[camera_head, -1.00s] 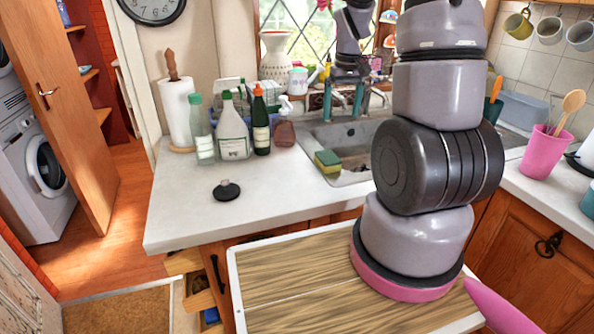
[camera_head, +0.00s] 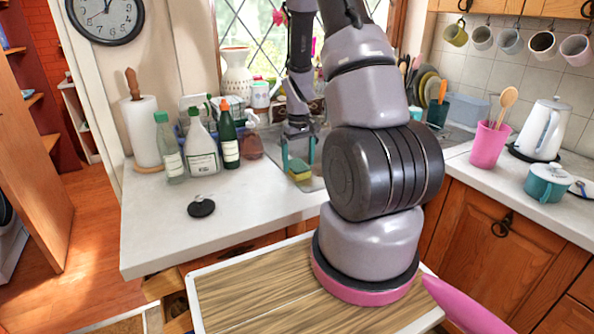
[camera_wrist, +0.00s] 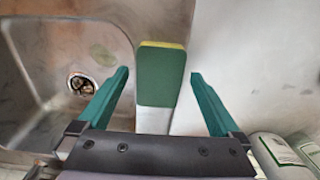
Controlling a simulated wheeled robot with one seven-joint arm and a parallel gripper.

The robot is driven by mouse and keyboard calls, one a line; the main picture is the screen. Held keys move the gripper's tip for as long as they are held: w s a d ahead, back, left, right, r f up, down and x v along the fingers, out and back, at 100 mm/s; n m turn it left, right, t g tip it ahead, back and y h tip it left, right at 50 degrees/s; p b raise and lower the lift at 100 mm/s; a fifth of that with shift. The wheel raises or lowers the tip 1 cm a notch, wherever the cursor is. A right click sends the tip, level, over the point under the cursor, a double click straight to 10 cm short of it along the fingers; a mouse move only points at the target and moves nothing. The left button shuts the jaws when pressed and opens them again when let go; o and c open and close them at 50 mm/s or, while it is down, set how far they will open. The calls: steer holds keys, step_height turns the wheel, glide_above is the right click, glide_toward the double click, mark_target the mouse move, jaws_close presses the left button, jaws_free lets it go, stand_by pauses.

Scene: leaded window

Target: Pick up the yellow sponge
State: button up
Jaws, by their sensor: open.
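The yellow sponge (camera_wrist: 161,44) has a green scouring side facing up in the wrist view, with yellow showing at its far edge. In the head view the sponge (camera_head: 300,175) sits at the left rim of the sink, partly hidden by my gripper. My gripper (camera_head: 298,156) points down just above it, with teal fingers apart. In the wrist view my gripper (camera_wrist: 160,78) is open, with one finger on each side of the sponge and gaps on both sides. I cannot tell how far below the fingertips the sponge lies.
The metal sink (camera_wrist: 45,60) with its drain lies beside the sponge. Several bottles (camera_head: 202,150) stand left of my gripper on the white counter (camera_head: 150,225). A black round lid (camera_head: 201,208) lies on the counter. A pink cup (camera_head: 489,145) stands at right.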

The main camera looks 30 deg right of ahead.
step_height(320, 180, down, 2)
steer(key=shift+f, duration=0.15)
